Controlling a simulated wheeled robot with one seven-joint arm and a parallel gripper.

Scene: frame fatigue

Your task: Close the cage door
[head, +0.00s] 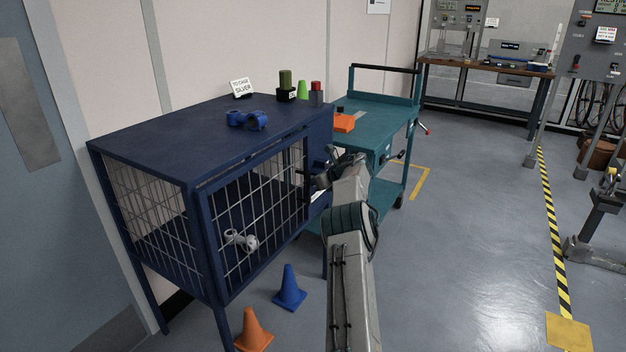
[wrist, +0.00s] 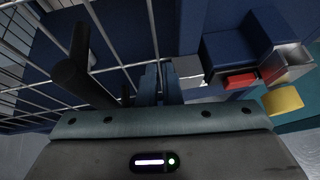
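The dark blue cage (head: 150,140) stands at left in the head view. Its barred door (head: 262,205) is on the front and looks nearly in line with the frame; I cannot tell if a small gap remains at its right edge. My gripper (head: 322,180) is at the door's right edge, partly hidden by my wrist. In the wrist view, my gripper's fingers (wrist: 161,84) are close together with nothing seen between them. A dark bar-like handle (wrist: 85,70) stands left of the fingers, apart from them, in front of the door's bars (wrist: 120,35).
A blue block with a red part (wrist: 240,80) and a yellow piece (wrist: 283,100) is right of the fingers. A teal cart (head: 385,125) stands right of the cage. Orange (head: 252,332) and blue (head: 289,288) cones stand below the door.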

